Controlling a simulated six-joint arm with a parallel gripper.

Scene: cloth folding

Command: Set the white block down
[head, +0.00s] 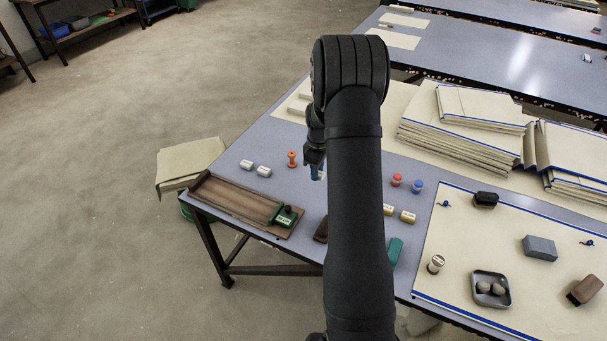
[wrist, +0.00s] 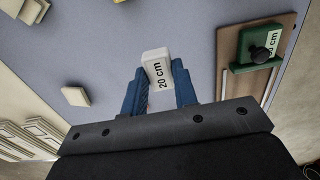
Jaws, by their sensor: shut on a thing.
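The white block (wrist: 158,69), marked "20 cm", sits between the two blue fingers of my gripper (wrist: 160,92) in the wrist view. The fingers are shut on its sides. In the head view my gripper (head: 316,171) is over the grey table, left of my forearm, and a small pale part of the block (head: 321,176) shows beside the fingers. I cannot tell whether the block's underside touches the table (wrist: 195,30).
A wooden tray (head: 228,201) with a green slider (head: 287,216) lies at the table's left edge. Two white blocks (head: 247,164) and an orange spool (head: 292,158) stand left of my gripper. Red (head: 397,180) and blue (head: 417,187) pieces and yellowish blocks (head: 407,216) lie to the right.

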